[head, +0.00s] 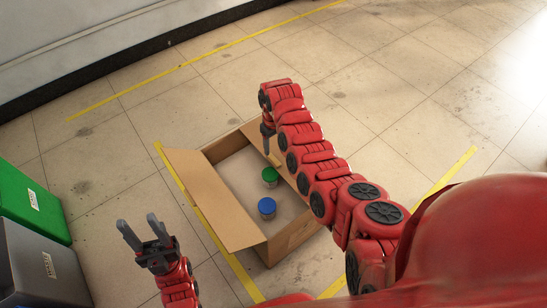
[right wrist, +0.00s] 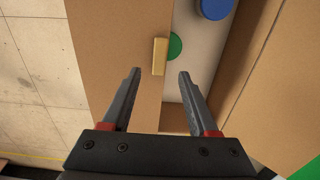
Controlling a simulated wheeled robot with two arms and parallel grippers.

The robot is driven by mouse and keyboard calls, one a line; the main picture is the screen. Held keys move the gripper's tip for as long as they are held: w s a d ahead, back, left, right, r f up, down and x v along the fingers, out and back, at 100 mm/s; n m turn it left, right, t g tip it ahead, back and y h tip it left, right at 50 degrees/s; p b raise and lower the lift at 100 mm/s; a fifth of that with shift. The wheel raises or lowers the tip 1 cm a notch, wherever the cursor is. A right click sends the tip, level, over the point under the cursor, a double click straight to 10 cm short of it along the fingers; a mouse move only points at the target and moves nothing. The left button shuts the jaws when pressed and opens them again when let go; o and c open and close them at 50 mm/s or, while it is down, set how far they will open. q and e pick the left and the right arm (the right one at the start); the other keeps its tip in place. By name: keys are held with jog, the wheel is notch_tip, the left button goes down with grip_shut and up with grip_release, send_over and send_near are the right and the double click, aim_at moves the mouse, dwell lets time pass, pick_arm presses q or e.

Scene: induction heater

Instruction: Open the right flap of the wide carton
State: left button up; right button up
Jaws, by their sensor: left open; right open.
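The wide carton (head: 222,207) stands on the floor with its left flap (head: 205,185) folded outward. In the right wrist view, the right flap (right wrist: 115,45) lies over part of the opening, with a tan tab (right wrist: 160,57) at its inner edge. In the head view my right arm hides most of this flap. My right gripper (head: 267,145) points down over the carton's far right part. In its wrist view the gripper (right wrist: 157,76) is open and empty, with the tab just beyond and between its fingertips. My left gripper (head: 137,221) is open and empty, left of the carton.
A green-lidded jar (head: 269,175) and a blue-lidded jar (head: 267,206) stand inside the carton. A green bin (head: 32,203) and a grey bin (head: 45,265) are at the left. Yellow tape lines mark the floor, which is clear beyond the carton.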

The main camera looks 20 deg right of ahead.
aim_at(274, 159)
notch_tip(274, 159, down, 8)
jog(key=shift+r+b, duration=0.25)
jog(key=shift+b, duration=0.9)
jog(key=shift+c, duration=0.2)
grip_shut()
dwell(0.5)
